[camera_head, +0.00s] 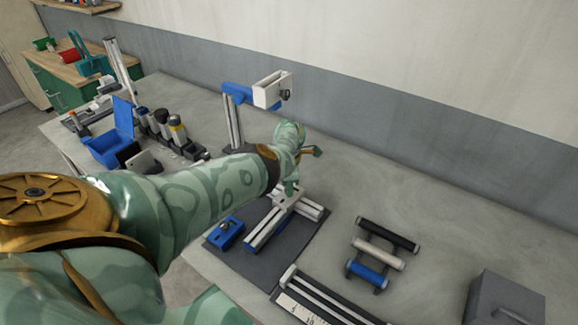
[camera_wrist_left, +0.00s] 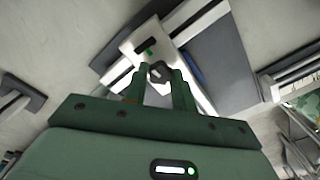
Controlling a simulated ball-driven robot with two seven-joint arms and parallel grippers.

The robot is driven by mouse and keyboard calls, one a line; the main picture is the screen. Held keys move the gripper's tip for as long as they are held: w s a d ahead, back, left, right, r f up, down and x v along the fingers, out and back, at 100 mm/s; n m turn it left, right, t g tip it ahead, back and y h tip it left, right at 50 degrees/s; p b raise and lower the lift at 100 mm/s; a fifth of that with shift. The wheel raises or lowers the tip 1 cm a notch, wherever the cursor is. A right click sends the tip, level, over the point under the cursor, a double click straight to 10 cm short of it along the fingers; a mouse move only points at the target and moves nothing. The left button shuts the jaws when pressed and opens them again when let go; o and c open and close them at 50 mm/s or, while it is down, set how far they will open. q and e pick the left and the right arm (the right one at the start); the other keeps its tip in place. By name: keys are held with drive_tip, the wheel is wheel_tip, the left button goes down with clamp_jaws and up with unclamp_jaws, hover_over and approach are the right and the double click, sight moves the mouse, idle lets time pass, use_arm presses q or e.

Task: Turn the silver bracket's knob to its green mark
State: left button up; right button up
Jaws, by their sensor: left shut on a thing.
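The silver bracket (camera_head: 287,197) sits on a pale metal rail over the dark mat in the head view. In the left wrist view its pale plate (camera_wrist_left: 130,48) carries a dark knob (camera_wrist_left: 159,71) and a small green mark (camera_wrist_left: 149,52) close to the knob. My left gripper (camera_head: 291,188) reaches down onto the bracket. In the left wrist view its two green fingers (camera_wrist_left: 158,78) are shut on the knob, one on each side. The fingers hide part of the knob, so I cannot tell exactly where it points. My right gripper is not in view.
A post with a blue arm (camera_head: 237,92) and white block (camera_head: 270,90) stands behind my left arm. A blue block (camera_head: 226,231) lies on the mat (camera_head: 262,268). A rack of rollers (camera_head: 378,252) and a grey box (camera_head: 505,300) stand right. The bench toward the back wall is clear.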

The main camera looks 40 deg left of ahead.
use_arm(q)
drive_tip(key=shift+m, duration=0.6)
drive_tip(key=o, duration=1)
drive_tip(key=shift+r, duration=0.1)
wheel_tip(320, 180, up, 16)
drive_tip(key=p, duration=1)
drive_tip(key=shift+p, duration=0.35)
